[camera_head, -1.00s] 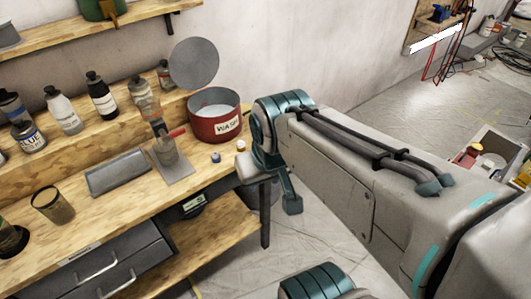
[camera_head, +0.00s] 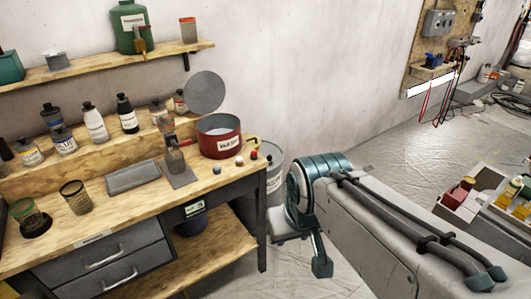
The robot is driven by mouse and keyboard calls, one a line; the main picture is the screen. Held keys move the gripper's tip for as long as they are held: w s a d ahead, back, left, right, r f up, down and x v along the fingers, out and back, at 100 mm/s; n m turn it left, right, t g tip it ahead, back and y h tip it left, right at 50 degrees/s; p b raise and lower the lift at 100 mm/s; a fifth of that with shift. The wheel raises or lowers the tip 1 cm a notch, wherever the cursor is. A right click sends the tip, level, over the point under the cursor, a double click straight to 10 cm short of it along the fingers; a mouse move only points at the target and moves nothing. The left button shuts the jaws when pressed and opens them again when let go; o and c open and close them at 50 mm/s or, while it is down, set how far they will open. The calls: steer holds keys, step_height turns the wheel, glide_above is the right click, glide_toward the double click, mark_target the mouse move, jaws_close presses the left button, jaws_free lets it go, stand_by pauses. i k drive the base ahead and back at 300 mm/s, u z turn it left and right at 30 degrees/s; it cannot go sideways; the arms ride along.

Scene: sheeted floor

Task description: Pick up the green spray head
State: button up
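I cannot make out a green spray head for certain in the head view. Green things there are a large green jug (camera_head: 131,30) with an orange-brown tap on the upper shelf, and a green-rimmed cup (camera_head: 27,214) at the left end of the workbench. Small caps lie near the bench's right end: a blue one (camera_head: 217,170), and red ones (camera_head: 239,160). My arm reaches in from the lower right, its teal joint standing right of the bench. I do not see my gripper's fingers.
The wooden workbench (camera_head: 110,210) holds a red wash pot (camera_head: 222,145), a grey tray (camera_head: 133,177), an amber cup (camera_head: 75,196) and several bottles. A bin (camera_head: 273,170) stands by its right end. A box of containers (camera_head: 478,190) is at right. Floor (camera_head: 390,140) behind my arm is clear.

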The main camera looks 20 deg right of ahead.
mark_target(254, 155)
steer(key=z, duration=0.45)
steer(key=i, duration=1.3)
steer(key=z, duration=1.25)
steer(key=i, duration=1.3)
steer(key=u, duration=2.55)
